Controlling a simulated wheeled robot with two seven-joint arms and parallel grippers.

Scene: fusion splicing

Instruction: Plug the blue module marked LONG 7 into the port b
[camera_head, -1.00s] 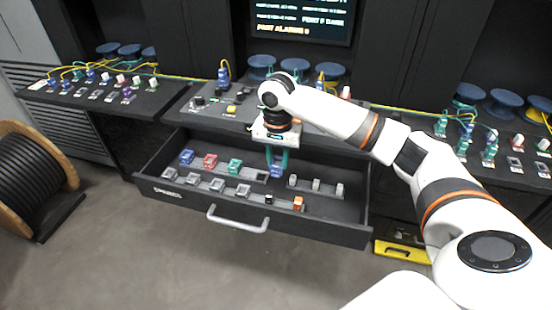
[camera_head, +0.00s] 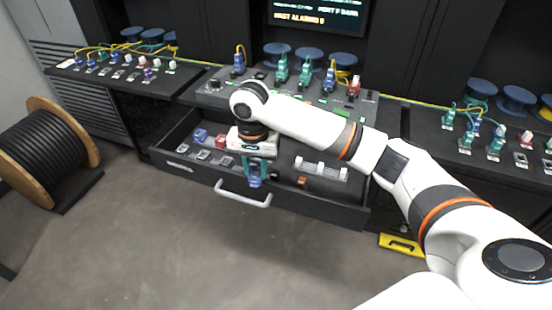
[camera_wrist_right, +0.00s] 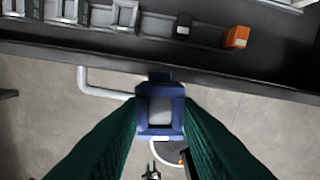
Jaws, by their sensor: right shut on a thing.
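My right gripper (camera_head: 256,170) is shut on a blue module (camera_head: 254,182), held in the air near the open drawer's front wall, just above and right of its handle. In the right wrist view the blue module (camera_wrist_right: 160,88) sits between the green fingers (camera_wrist_right: 160,125), with a pale grey face in a blue frame. Its marking cannot be read. The central console (camera_head: 215,92) behind the drawer carries several plugged-in modules; port b cannot be told apart because the labels are too small. My left gripper is not in view.
The open drawer (camera_head: 330,212) holds another blue module (camera_head: 200,135), a red module (camera_head: 220,142), grey holders and an orange piece (camera_wrist_right: 237,37). Its handle (camera_head: 243,198) sticks out in front. Side consoles stand left and right. A cable reel (camera_head: 40,150) and a yellow case (camera_head: 402,246) are on the floor.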

